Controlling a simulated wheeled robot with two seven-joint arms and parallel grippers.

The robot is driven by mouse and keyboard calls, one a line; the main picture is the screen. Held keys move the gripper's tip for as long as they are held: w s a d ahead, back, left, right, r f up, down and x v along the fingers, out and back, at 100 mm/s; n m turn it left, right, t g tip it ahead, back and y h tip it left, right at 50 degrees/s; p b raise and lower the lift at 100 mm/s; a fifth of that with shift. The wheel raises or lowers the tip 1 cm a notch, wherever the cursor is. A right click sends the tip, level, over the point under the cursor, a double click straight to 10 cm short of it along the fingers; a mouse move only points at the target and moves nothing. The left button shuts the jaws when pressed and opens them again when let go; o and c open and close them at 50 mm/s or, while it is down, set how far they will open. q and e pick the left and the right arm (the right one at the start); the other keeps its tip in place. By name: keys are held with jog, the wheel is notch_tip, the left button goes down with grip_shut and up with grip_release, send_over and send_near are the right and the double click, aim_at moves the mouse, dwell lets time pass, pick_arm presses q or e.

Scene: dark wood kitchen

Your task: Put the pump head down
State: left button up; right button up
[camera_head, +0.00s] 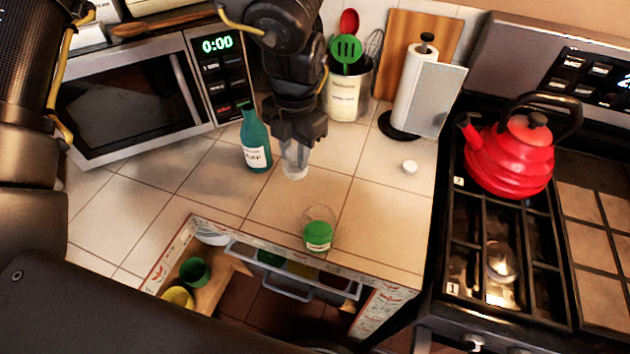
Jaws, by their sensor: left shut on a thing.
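My left gripper (296,138) points down over the tiled counter, just right of the teal soap bottle (256,146). It is shut on a small pale, partly see-through thing (295,165), which I take to be the pump head. Its upper part is hidden by the fingers. Its white lower end is at or just above the counter; I cannot tell whether it touches. The soap bottle stands upright with a white label, and its top is close to my gripper. My right gripper is not in view.
A clear jar with green contents (318,236) stands near the counter's front edge, above an open drawer (272,284). A small white cap-like thing (409,167) lies right. A microwave (130,95), utensil crock (346,95), paper towel holder (399,125) and red kettle (510,155) stand around.

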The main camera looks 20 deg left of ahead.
pick_arm(q)
notch_tip(320, 180, down, 6)
jog(key=b, duration=0.5)
jog(key=shift+d+f, duration=0.1)
jog(key=shift+f, duration=0.1)
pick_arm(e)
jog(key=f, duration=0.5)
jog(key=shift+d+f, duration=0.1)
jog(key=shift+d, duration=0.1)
pick_arm(q)
notch_tip(320, 180, down, 4)
jog(key=b, duration=0.3)
jog(key=shift+r, duration=0.25)
jog(key=shift+f, duration=0.45)
jog(key=o, duration=1)
jog(key=shift+c, duration=0.2)
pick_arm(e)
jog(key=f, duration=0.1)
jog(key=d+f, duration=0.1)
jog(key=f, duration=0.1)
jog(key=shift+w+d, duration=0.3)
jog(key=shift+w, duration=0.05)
pick_arm(q)
jog(key=shift+r, duration=0.1)
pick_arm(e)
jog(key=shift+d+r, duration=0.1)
